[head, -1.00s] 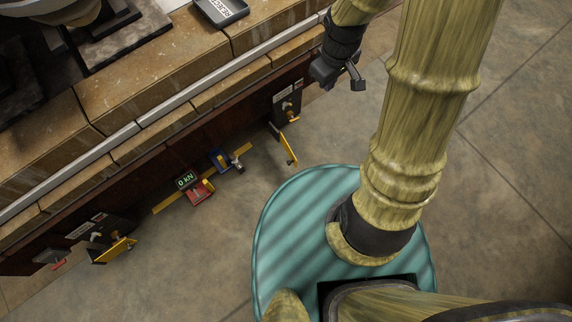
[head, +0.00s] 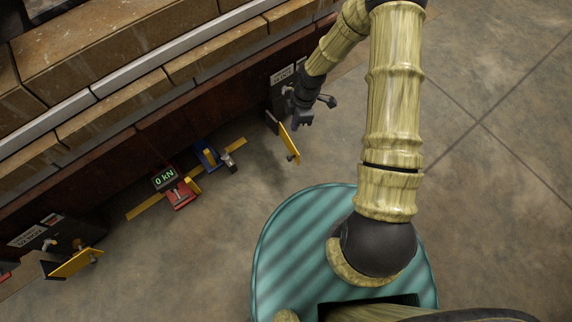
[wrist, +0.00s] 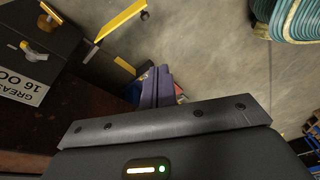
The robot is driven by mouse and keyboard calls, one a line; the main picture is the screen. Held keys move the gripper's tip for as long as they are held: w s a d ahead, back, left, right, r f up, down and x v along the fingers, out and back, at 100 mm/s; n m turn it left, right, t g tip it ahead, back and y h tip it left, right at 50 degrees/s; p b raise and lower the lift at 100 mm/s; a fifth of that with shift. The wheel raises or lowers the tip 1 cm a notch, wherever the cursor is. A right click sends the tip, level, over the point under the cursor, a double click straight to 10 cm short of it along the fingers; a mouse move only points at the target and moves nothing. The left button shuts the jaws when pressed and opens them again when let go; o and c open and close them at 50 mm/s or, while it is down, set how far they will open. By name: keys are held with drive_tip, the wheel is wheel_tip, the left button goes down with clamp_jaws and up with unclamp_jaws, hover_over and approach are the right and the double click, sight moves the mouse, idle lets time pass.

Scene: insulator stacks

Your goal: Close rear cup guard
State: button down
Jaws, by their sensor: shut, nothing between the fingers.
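A yellow hinged guard (head: 289,143) stands swung out from a dark cup box (head: 281,82) on the brown beam, right of centre in the head view. In the wrist view the guard (wrist: 122,20) shows at the top, with the box and its grease label (wrist: 22,86) at left. A brass-coloured fitting (wrist: 47,19) sits on the box face, uncovered. My gripper (head: 303,120) is close by the guard and box; contact cannot be told from the head view. In the wrist view its purple fingers (wrist: 155,84) are together and empty, apart from the guard.
A second open yellow guard (head: 75,263) stands at a box at lower left. A red device with a "0 kN" display (head: 165,179) and a blue clamp (head: 207,154) sit on a yellow strip between them. Open floor (head: 480,200) lies at right.

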drive_tip(key=a+f+n+b, duration=0.1)
drive_tip(key=f+b, duration=0.2)
drive_tip(key=f, duration=0.5)
drive_tip(key=a+f+n+y+b, duration=0.1)
drive_tip(key=f+b, duration=0.3)
drive_tip(key=f, duration=0.4)
drive_tip(key=shift+a+n, duration=0.75)
drive_tip(key=shift+n, duration=0.05)
drive_tip(key=shift+f, duration=0.15)
drive_tip(key=b+x, duration=0.6)
drive_tip(key=x, duration=0.4)
drive_tip(key=d+b, duration=0.1)
drive_tip(key=w+d+b, duration=0.1)
drive_tip(key=d, duration=0.1)
drive_tip(key=shift+w+d, duration=0.2)
drive_tip(key=shift+d, duration=0.05)
drive_tip(key=shift+g, duration=0.3)
